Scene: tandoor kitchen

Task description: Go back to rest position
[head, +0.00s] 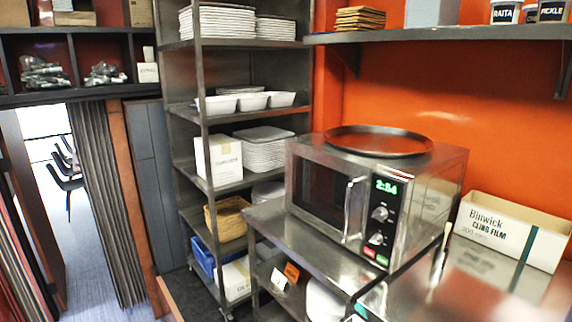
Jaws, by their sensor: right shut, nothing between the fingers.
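My right gripper (445,233) shows small and narrow at the lower right, its fingers together and pointing up, with nothing seen between them. It is in front of the right side of the steel microwave (412,212), above the steel counter; I cannot tell whether it touches anything. Most of its arm is hard to make out against the shiny metal. My left gripper is not in view.
A dark round tray (378,141) lies on the microwave, which stands on a steel table (268,217). A cling film box (512,232) sits on the counter at right. A tall rack (187,150) with white dishes stands behind. Open floor (90,255) shows at left.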

